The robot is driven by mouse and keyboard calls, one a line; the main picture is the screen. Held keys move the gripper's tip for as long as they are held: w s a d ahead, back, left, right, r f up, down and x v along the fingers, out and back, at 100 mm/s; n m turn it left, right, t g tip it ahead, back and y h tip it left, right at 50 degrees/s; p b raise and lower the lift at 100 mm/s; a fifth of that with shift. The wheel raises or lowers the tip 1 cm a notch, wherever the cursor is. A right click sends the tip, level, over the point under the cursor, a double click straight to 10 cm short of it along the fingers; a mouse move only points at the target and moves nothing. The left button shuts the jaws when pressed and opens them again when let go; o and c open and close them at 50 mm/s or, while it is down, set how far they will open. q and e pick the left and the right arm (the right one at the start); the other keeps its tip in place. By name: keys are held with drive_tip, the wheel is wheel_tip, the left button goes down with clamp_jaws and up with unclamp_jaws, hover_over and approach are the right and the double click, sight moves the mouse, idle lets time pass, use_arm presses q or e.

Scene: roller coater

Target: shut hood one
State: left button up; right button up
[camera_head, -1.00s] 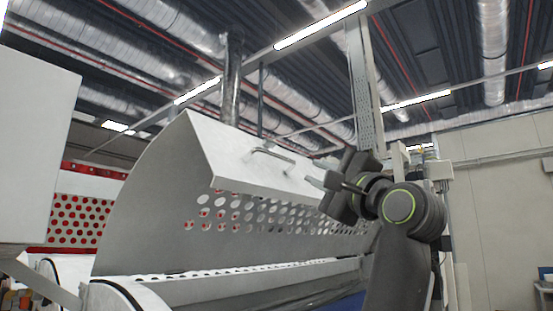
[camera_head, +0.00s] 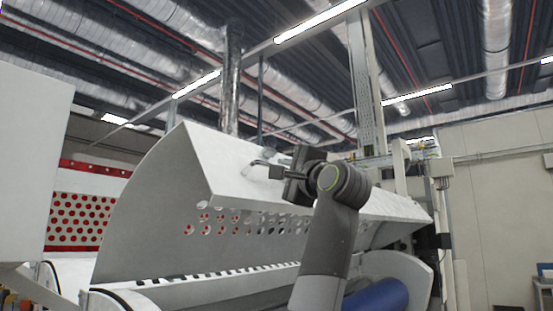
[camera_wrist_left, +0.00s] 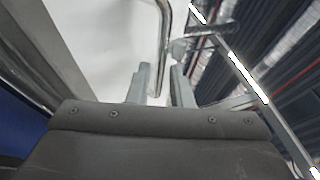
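The white hood (camera_head: 223,160) stands raised over the rollers in the head view, its curved side panel and perforated lower face showing. A metal bar handle (camera_head: 254,164) is on its sloping front panel. My left gripper (camera_head: 272,168) is at the handle, its body hiding the handle's right part. In the left wrist view the fingers (camera_wrist_left: 158,85) are apart, with the handle bar (camera_wrist_left: 162,50) reaching into the gap between them. Whether they touch the bar is unclear. My right gripper is not in view.
A blue roller (camera_head: 378,298) lies below the hood's right end. A vertical post (camera_head: 365,90) rises behind the hood.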

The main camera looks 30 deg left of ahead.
use_arm(q)
drive_tip(key=shift+p+x, duration=0.65)
drive_tip(key=shift+x, duration=1.35)
clamp_jaws()
drive_tip(key=shift+f, duration=0.1)
